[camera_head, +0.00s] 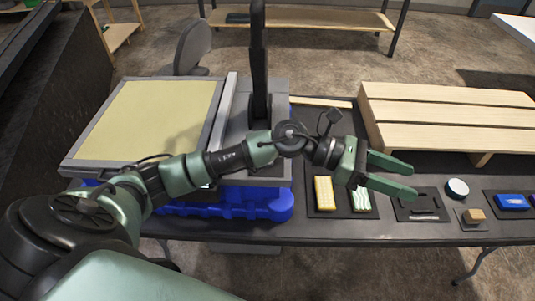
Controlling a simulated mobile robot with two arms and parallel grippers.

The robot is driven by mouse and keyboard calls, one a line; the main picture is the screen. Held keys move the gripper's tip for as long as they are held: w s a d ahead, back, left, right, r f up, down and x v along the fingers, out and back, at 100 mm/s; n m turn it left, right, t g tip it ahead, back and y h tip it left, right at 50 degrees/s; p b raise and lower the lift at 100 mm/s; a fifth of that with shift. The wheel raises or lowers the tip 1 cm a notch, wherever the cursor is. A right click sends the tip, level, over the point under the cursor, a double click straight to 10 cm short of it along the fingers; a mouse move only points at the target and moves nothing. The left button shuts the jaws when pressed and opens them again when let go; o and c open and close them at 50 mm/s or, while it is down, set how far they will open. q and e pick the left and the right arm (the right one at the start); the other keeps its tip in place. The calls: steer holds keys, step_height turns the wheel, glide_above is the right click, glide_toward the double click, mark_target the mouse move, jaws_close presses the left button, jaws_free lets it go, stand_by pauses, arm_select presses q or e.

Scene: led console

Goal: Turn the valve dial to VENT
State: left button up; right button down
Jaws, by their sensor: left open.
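I cannot make out a valve dial or a VENT marking in the head view. My left gripper (410,181) reaches in from the left over the dark table. Its two green fingers are apart and point right, with nothing between them. It is above the small items at the table's front right, and I cannot tell its height. My right gripper is not in view.
A wooden pallet (440,111) stands behind. A framed beige panel (150,120) is left.

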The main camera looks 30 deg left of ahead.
arm_select(q)
steer(key=w+a+f+m+g+y, duration=0.1)
steer(key=a+f+m+g+y, duration=0.1)
steer(key=a+f+m+y, duration=0.45)
steer(key=a+y, duration=0.3)
steer(key=a, duration=0.5)
steer(key=w+a+f+g+y, duration=0.1)
steer(key=a+y, duration=0.2)
steer(key=a, duration=0.6)
steer(key=a+m+y, duration=0.1)
steer(key=a+y, duration=0.2)
steer(key=a, duration=0.5)
steer(key=shift+w+a+f+g+y, duration=0.25)
steer(key=shift+a+g, duration=0.15)
steer(key=shift+a, duration=0.35)
step_height(320, 180, down, 6)
steer(key=p, duration=0.2)
steer(key=shift+d+p, duration=0.1)
steer(key=shift+p, duration=0.2)
steer(key=shift+f, duration=0.8)
jaws_close()
